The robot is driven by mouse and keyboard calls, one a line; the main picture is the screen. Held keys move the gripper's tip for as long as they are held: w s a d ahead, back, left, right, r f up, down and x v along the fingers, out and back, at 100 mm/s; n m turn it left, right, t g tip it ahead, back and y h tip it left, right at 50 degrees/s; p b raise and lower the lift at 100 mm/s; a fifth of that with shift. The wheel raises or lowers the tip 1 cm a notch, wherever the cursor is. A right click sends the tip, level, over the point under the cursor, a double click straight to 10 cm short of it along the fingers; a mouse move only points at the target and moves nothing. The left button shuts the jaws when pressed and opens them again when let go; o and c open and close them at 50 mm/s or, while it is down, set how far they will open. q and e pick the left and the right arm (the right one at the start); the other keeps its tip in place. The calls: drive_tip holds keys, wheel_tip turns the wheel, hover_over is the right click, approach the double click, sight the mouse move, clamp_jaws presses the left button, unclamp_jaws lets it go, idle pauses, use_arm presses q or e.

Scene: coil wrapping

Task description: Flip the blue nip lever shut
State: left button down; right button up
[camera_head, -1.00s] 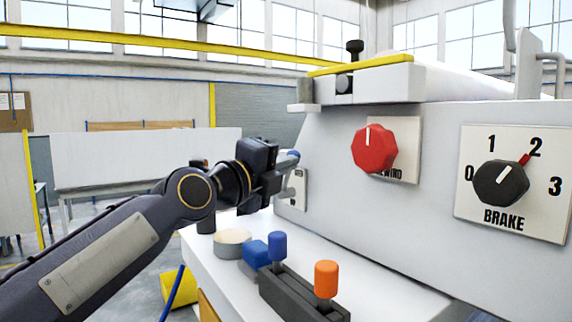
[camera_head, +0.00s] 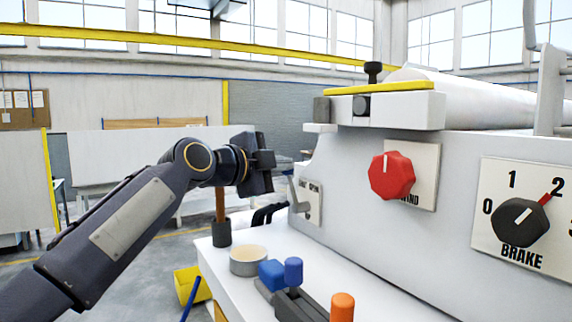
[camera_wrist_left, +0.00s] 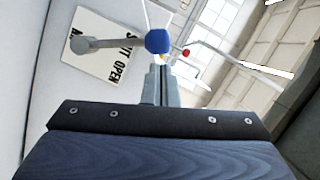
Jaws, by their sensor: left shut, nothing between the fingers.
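The blue nip lever shows in the left wrist view as a grey arm with a blue ball knob (camera_wrist_left: 158,41). Its arm runs to a pivot in front of a white plate (camera_wrist_left: 100,48) lettered with SHUT and OPEN. In the head view the grey lever arm (camera_head: 293,190) rises from the plate (camera_head: 314,203) on the machine's side; the knob is not clear there. My left gripper (camera_head: 287,162) is shut and empty, at the upper end of the lever. In the wrist view its fingertips (camera_wrist_left: 161,72) are just short of the knob; I cannot tell whether they touch.
A red knob (camera_head: 391,176) and a black brake dial (camera_head: 523,221) stick out of the machine's front. On the white ledge stand a tape roll (camera_head: 248,260), a dark cup (camera_head: 221,234), and blue (camera_head: 293,271) and orange (camera_head: 342,307) handles. Open air lies left of the machine.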

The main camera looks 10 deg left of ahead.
use_arm(q)
drive_tip(key=shift+w+a+f, duration=0.1)
drive_tip(key=shift+w+a, duration=0.3)
drive_tip(key=shift+a, duration=0.1)
use_arm(e)
drive_tip(key=shift+a+f, duration=0.1)
drive_tip(key=shift+f, duration=0.1)
idle(0.3)
use_arm(q)
drive_tip(key=d+r+b+v, duration=0.2)
drive_tip(key=b+v, duration=0.1)
drive_tip(key=v, duration=0.9)
drive_tip(key=shift+s+a, duration=0.2)
drive_tip(key=shift+s, duration=0.5)
use_arm(e)
drive_tip(key=f, duration=0.1)
drive_tip(key=s+f, duration=0.1)
drive_tip(key=shift+f, duration=0.4)
use_arm(q)
drive_tip(key=shift+s+r, duration=0.1)
drive_tip(key=shift+r, duration=0.1)
use_arm(e)
drive_tip(key=shift+s, duration=0.1)
